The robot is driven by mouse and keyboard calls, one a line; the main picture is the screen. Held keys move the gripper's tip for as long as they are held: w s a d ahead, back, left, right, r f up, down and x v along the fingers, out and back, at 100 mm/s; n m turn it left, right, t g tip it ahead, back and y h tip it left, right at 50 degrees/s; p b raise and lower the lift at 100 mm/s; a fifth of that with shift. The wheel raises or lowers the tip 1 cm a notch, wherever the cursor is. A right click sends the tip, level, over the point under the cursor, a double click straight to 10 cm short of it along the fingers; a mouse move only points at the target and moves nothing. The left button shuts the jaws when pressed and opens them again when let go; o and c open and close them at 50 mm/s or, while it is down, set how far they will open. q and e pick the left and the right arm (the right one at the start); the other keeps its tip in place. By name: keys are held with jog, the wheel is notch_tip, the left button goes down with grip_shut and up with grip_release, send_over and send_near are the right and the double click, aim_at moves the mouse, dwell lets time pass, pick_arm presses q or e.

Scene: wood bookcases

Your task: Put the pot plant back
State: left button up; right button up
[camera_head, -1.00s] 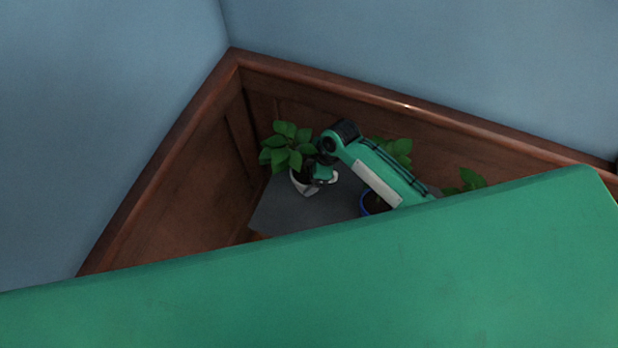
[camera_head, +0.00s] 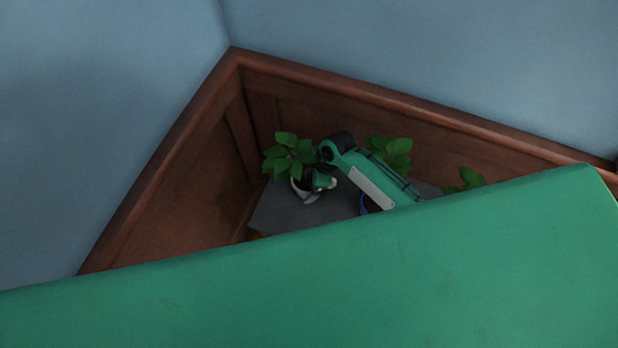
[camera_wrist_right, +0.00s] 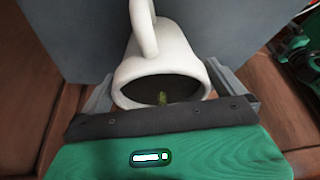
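The pot plant (camera_head: 288,156) has broad green leaves and a white pot. It is at the left end of the grey surface inside the wooden bookcase. My right gripper (camera_head: 322,182) is at the right side of this pot. In the right wrist view the white pot (camera_wrist_right: 168,55), with a handle-like loop, dark soil and a bit of green stem, sits between the fingers, which appear to touch its sides. Whether the pot's base touches the surface cannot be told. My left gripper is not in view.
A second plant (camera_head: 393,150) in a blue pot stands behind my right arm, with more leaves (camera_head: 467,180) farther right. The wooden bookcase rim (camera_head: 400,100) encloses the grey surface (camera_head: 285,213). My own green body covers the lower part of the head view.

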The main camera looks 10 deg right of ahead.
jog(key=shift+r, duration=0.1)
jog(key=v, duration=1.2)
jog(key=shift+b, duration=0.3)
jog(key=shift+s, duration=0.1)
